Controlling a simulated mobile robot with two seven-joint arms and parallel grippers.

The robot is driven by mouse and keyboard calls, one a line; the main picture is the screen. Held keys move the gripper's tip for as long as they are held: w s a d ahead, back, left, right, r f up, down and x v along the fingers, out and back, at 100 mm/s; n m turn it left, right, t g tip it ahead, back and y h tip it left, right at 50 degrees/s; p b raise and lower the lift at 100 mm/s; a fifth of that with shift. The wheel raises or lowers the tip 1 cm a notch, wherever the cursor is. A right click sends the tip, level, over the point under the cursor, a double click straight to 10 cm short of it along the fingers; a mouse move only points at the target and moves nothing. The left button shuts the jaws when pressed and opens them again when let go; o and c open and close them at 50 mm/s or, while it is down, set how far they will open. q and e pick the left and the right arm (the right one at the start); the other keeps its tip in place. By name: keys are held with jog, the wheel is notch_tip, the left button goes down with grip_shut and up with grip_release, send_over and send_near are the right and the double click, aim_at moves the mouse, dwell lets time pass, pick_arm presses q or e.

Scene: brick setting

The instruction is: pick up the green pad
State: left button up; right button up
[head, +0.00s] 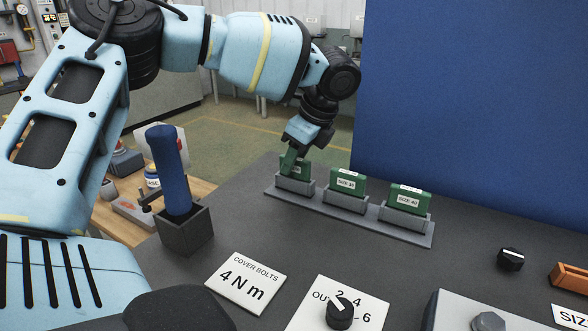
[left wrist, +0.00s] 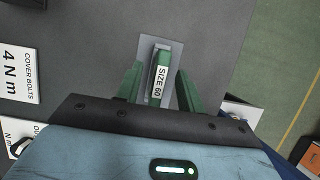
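Three green pads stand in grey holders in a row on a grey strip (head: 376,221). The middle pad (head: 348,182) and the right pad (head: 408,198) carry white size labels. The left pad (head: 296,169) is partly hidden by my left gripper (head: 291,166). In the left wrist view this pad (left wrist: 162,92) reads "SIZE 60" and sits in its holder (left wrist: 147,48). The green fingers of my left gripper (left wrist: 160,92) are open on either side of it, with gaps showing between. My right gripper is not in view.
A blue-handled tool (head: 169,170) stands in a dark box (head: 186,232) left of the strip. A "COVER BOLTS 4 Nm" card (head: 246,282) and a dial (head: 340,311) lie nearer. A blue panel (head: 470,110) rises behind the holders.

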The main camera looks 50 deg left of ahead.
pick_arm(q)
jog(key=shift+f, duration=0.2)
grip_shut()
jog(key=shift+r, duration=0.1)
